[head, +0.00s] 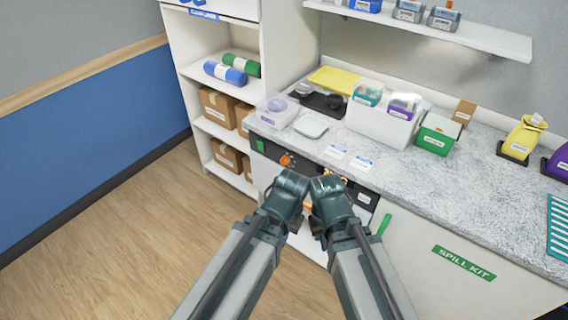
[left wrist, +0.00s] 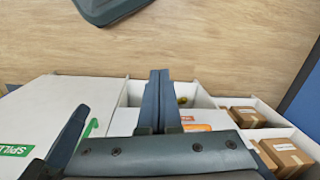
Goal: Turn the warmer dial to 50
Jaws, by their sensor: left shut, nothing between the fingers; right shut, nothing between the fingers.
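The warmer's dark front panel (head: 268,153) is set below the counter edge in the head view. Its orange dial (head: 286,160) shows just above my left gripper; its scale and setting are too small to read. A display with orange digits (head: 340,176) is partly hidden behind my right gripper. My left gripper (head: 291,186) is shut and empty, in front of the panel below the dial. It also shows in the left wrist view (left wrist: 160,92). My right gripper (head: 326,187) is shut and empty, close beside the left. Contact with the panel cannot be told.
A green switch (head: 261,146) sits left of the dial. The counter (head: 400,170) holds a white bin (head: 362,122), a green box (head: 437,135) and a clear-lidded container (head: 277,111). Shelves with cardboard boxes (head: 216,106) stand left. The floor (head: 120,220) at left is clear.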

